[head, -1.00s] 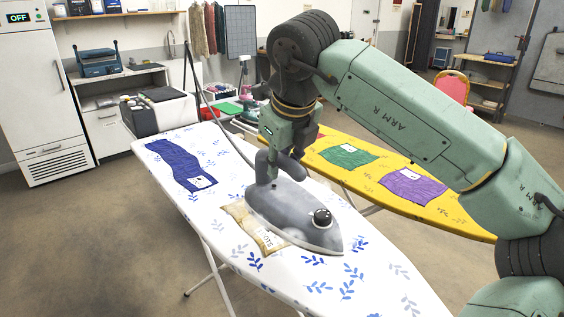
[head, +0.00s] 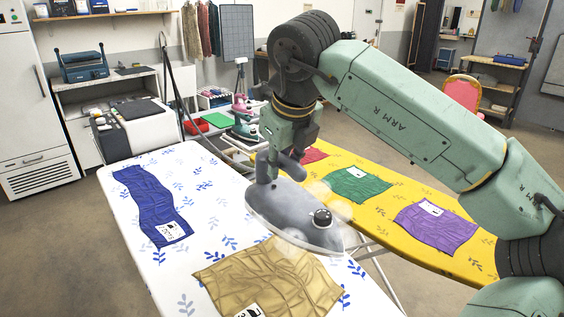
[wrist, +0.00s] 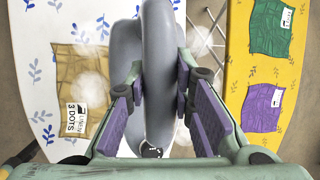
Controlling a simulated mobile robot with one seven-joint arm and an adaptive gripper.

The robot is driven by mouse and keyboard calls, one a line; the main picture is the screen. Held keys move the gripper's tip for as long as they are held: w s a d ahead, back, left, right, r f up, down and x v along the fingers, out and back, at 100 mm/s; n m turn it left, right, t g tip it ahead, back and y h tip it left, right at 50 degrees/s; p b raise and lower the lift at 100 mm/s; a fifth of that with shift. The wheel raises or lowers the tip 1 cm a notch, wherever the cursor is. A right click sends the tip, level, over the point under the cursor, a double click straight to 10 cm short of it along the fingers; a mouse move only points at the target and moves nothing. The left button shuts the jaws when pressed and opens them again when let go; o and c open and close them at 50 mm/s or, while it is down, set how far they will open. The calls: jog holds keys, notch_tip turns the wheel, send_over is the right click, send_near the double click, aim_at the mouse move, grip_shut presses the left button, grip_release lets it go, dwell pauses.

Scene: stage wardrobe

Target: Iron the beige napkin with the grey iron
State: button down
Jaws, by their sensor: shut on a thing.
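The grey iron (head: 290,215) is held by its handle in my gripper (head: 278,160), which is shut on it. In the wrist view the handle (wrist: 160,70) runs between the purple-padded fingers (wrist: 165,105). White puffs of steam surround the iron. The beige napkin (head: 265,280) lies creased on the white ironing board, its white label at the near edge. The iron is at the napkin's far side, over the board's right edge. I cannot tell whether its plate touches the board. In the wrist view the napkin (wrist: 85,75) is left of the iron, largely uncovered.
A creased blue napkin (head: 150,205) lies on the white board (head: 115,235). A yellow board (head: 400,245) on the right holds green (head: 355,185), purple (head: 435,225) and red cloths. Behind are a small pink iron, a green cloth and a counter (head: 135,125).

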aim_at(282, 193)
jog(key=shift+f+b, duration=0.9)
jog(key=shift+f, duration=2.25)
